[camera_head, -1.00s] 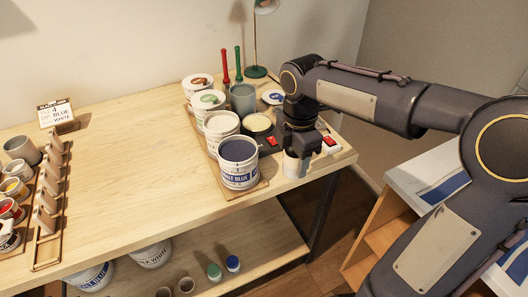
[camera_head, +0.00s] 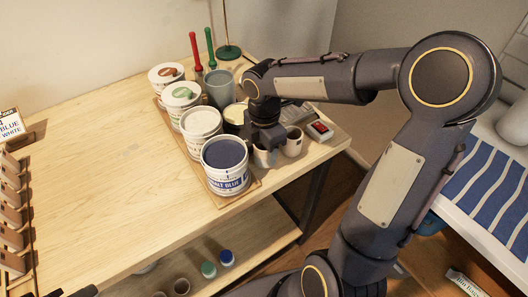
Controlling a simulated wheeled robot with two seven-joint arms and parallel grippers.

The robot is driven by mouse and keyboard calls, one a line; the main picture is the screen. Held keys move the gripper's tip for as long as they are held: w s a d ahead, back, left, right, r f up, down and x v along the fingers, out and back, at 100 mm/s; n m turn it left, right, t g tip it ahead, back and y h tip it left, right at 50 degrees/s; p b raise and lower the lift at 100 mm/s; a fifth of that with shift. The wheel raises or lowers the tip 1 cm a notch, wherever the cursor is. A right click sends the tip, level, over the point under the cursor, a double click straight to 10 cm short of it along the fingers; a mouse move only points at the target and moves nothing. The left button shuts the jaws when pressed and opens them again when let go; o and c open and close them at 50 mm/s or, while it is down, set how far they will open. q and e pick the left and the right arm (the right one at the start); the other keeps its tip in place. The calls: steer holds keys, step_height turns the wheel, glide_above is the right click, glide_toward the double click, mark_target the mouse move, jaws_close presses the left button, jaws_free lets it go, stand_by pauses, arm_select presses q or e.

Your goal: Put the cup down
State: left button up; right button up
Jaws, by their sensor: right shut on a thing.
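My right gripper (camera_head: 265,137) points down near the right front part of the table. It is shut on a pale cup (camera_head: 264,157), just right of the blue paint bucket; the jaws hide much of the cup. I cannot tell whether its base touches the table. A second pale cup (camera_head: 293,142) with a dark inside stands just to the right, near the table's front edge. Only dark tips at the bottom left corner may belong to my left gripper (camera_head: 83,291); its jaws cannot be made out.
The blue paint bucket (camera_head: 225,165) and a white paint bucket (camera_head: 201,132) stand on a wooden board (camera_head: 238,193) left of the gripper. A dark device with a red switch (camera_head: 320,129) lies behind the cups. The left middle tabletop (camera_head: 100,170) is clear.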

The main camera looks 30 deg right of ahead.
steer(key=shift+f, duration=0.75)
steer(key=shift+f, duration=0.2)
steer(key=o, duration=1)
steer(key=shift+r, duration=0.1)
